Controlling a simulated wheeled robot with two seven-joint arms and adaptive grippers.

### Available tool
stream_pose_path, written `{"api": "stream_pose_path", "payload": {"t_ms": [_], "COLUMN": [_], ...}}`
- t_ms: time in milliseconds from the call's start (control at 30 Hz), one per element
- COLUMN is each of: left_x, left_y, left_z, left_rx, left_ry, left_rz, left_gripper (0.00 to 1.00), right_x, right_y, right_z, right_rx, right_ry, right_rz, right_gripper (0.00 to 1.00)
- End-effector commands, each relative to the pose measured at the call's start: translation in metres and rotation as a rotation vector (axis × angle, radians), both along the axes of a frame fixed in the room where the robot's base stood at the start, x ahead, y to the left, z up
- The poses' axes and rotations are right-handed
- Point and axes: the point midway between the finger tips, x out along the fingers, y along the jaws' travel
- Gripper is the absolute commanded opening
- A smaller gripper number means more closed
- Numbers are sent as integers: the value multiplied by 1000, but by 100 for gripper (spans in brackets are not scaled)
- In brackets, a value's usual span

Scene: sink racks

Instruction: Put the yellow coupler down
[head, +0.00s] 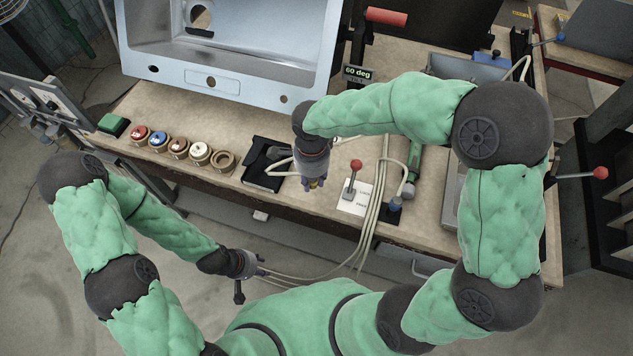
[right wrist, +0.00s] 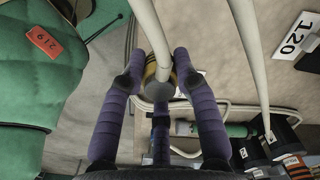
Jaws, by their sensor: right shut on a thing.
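My right gripper (head: 315,182) hangs over the front edge of the bench, with a small yellow bit showing at its tip. In the right wrist view its purple fingers (right wrist: 157,85) are shut around the yellow coupler (right wrist: 151,70), from which a pale hose runs up. The fingers and hose hide much of the coupler. My left gripper (head: 240,290) hangs low at the left, apart from the bench; its fingers are too small to read. A row of round holders with coloured tops stands on the bench; the rightmost round holder (head: 223,160) is empty.
A large metal sink (head: 220,82) stands behind the holders. A black tray (head: 266,178) lies left of my right gripper. A red-knobbed lever (head: 355,166), pale hoses (head: 374,205) and a green cylinder (head: 414,158) are to its right. A green block (head: 113,125) sits far left.

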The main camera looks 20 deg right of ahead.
Motion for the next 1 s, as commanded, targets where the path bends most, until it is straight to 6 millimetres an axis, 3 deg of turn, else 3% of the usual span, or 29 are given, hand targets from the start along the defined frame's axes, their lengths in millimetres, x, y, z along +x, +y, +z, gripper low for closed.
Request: {"api": "stream_pose_path", "payload": {"t_ms": [33, 200, 533, 800, 1000], "left_x": [0, 0, 0, 0, 0], "left_y": [0, 0, 0, 0, 0], "left_z": [-7, -17, -23, -35, -34], "left_rx": [0, 0, 0, 0, 0], "left_ry": [0, 0, 0, 0, 0], "left_rz": [0, 0, 0, 0, 0], "left_gripper": [40, 40, 40, 40, 40], "right_x": [6, 26, 41, 43, 43], "right_y": [-4, -14, -21, -23, -23], "right_z": [-14, -39, -56, -90, -90], "right_rx": [-2, 0, 0, 0, 0], "right_ry": [5, 3, -1, 2, 0], "right_rz": [-3, -2, 0, 1, 1], "right_gripper": [2, 2, 2, 2, 2]}}
